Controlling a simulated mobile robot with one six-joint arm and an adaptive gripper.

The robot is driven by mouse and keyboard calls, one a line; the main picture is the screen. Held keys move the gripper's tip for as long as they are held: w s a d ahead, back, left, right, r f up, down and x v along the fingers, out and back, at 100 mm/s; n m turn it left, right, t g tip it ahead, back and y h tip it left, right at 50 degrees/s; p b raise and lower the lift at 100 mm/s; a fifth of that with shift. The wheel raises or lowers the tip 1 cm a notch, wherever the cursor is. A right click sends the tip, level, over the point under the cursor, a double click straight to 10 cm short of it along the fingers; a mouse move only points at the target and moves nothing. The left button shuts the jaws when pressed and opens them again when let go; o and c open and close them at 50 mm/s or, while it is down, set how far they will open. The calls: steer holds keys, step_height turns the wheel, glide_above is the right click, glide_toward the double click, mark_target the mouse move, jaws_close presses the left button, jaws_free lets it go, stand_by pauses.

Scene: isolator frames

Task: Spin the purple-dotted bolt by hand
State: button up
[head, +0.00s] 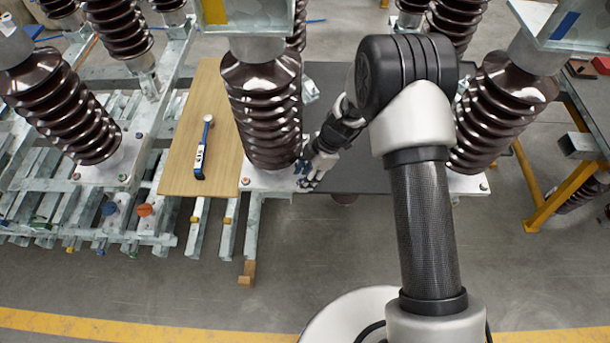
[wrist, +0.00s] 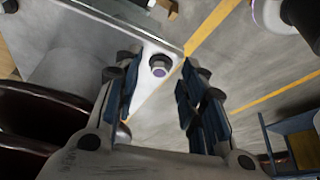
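The purple-dotted bolt (wrist: 159,66) shows in the wrist view near the corner of a pale metal base plate (wrist: 146,98), its purple dot facing the camera. My gripper (wrist: 160,76) is open, with blue-padded fingers left and right of the bolt in that view. A gap shows on both sides and nothing is held. I cannot tell whether the fingertips are level with the bolt or short of it. In the head view my gripper (head: 308,180) is at the right front corner of the middle insulator's base plate (head: 262,181), and the bolt is not discernible there.
The brown ribbed insulator (head: 264,110) stands close left of my gripper. A wooden board (head: 222,115) with a blue-handled tool (head: 203,150) lies further left. A dark board (head: 375,172) lies right. Floor in front is clear.

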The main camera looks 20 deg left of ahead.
steer(key=shift+c, duration=0.6)
jaws_close()
